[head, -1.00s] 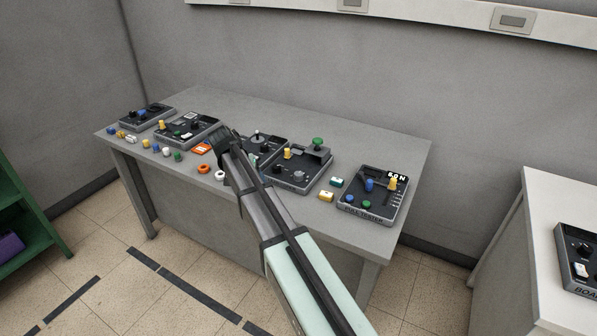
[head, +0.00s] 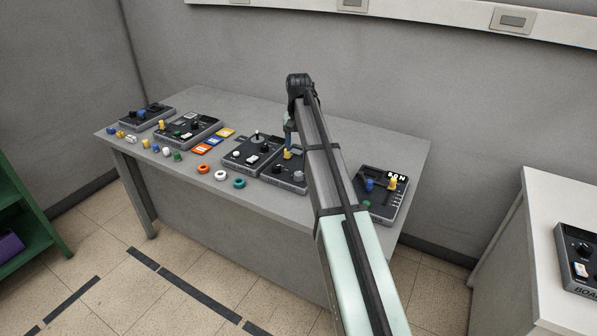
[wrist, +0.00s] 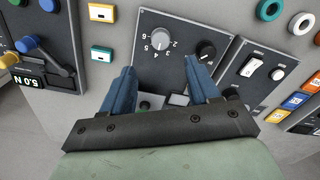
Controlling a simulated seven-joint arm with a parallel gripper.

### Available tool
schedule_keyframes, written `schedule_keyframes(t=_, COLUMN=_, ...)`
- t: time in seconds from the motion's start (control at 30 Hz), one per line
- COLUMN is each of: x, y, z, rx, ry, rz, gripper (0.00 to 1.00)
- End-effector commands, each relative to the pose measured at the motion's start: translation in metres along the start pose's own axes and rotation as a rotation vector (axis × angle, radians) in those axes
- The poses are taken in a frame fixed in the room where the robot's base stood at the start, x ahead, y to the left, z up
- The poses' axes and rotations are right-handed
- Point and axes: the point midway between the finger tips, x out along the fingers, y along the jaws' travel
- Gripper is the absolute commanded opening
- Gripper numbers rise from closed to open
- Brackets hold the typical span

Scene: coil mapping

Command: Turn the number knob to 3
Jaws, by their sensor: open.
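The number knob (wrist: 160,40) is a pale grey round knob in the wrist view, ringed by printed white numbers on a dark panel (wrist: 176,22). I cannot read which number it points to. A black knob (wrist: 206,50) is on the same panel. My gripper (wrist: 160,78) is open, its two blue fingers apart, with nothing visibly held between them. The number knob lies just beyond the fingertips in the picture, apart from them. In the head view my gripper (head: 289,128) is over the table, and my arm hides part of the panel (head: 271,179) below.
A panel with blue and yellow knobs (head: 384,195) stands at the table's right. A panel with a white switch (wrist: 252,67) sits beside the number panel. Teal (wrist: 101,53) and yellow (wrist: 102,12) blocks lie near it. Several rings and coloured cards lie leftward. The table's back is clear.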

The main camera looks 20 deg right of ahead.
Motion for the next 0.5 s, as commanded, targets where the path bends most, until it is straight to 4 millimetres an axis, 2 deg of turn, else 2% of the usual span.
schedule_keyframes(t=0.1, x=0.023, y=0.0, z=0.001, rx=0.0, ry=-0.001, rz=0.001, gripper=0.6)
schedule_keyframes(t=0.5, x=0.088, y=0.0, z=0.001, rx=0.001, ry=0.0, rz=0.001, gripper=0.6)
